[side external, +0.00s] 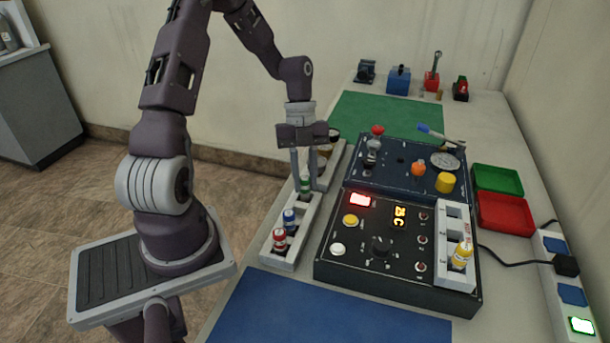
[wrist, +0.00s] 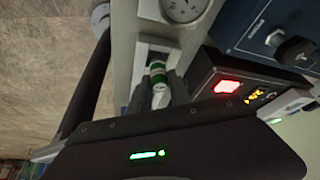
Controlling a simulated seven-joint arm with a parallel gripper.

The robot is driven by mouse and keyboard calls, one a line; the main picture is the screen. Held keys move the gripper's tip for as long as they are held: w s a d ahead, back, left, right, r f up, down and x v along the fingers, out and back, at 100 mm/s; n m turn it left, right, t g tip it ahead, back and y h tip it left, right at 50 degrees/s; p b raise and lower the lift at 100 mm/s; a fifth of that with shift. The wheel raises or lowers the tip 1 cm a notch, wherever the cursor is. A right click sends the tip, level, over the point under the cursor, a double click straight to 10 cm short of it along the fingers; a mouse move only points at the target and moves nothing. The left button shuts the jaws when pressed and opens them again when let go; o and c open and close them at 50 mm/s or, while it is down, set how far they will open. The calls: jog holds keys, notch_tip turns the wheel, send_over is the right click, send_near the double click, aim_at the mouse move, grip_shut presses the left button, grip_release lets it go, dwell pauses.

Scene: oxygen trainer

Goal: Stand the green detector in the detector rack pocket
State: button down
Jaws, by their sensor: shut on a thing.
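The green detector (side external: 305,186) is a small upright cylinder with a white band at the far end of a white rack (side external: 268,260). My gripper (side external: 302,178) points straight down there, shut on the green detector. In the wrist view the detector (wrist: 158,74) shows between my two fingers (wrist: 160,88), with the pale rack (wrist: 143,52) around it. Its lower end is hidden, so I cannot tell whether it is seated in the far pocket. A blue detector (side external: 290,219) and a red detector (side external: 279,240) stand in the same rack, nearer the camera.
A black control panel (side external: 345,272) with a lit red display is close on the right. A blue panel (side external: 360,183) with knobs lies behind. Green (side external: 497,180) and red (side external: 505,215) trays are further right.

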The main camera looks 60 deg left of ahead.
jog(key=shift+f, duration=0.3)
jog(key=c, duration=1.1)
grip_release()
jog(key=s+v, duration=0.1)
jog(key=v, duration=0.6)
jog(key=s+d+r+n+y, duration=0.2)
jog(key=d+r+n+y, duration=0.2)
jog(key=d+r+n, duration=0.35)
jog(key=s+d+r+n+t, duration=0.2)
jog(key=s+d+n, duration=0.1)
jog(key=s+n, duration=0.1)
jog(key=s+d+r+n+t, duration=0.2)
jog(key=s+d+r+n, duration=0.1)
jog(key=n, duration=0.2)
jog(key=s+d+r+n+t, duration=0.2)
jog(key=s+d+n+t, duration=0.1)
jog(key=s+n, duration=0.1)
jog(key=shift+s+d+r+n, duration=0.3)
jog(key=shift+d+r+n, duration=0.1)
jog(key=shift+n, duration=0.15)
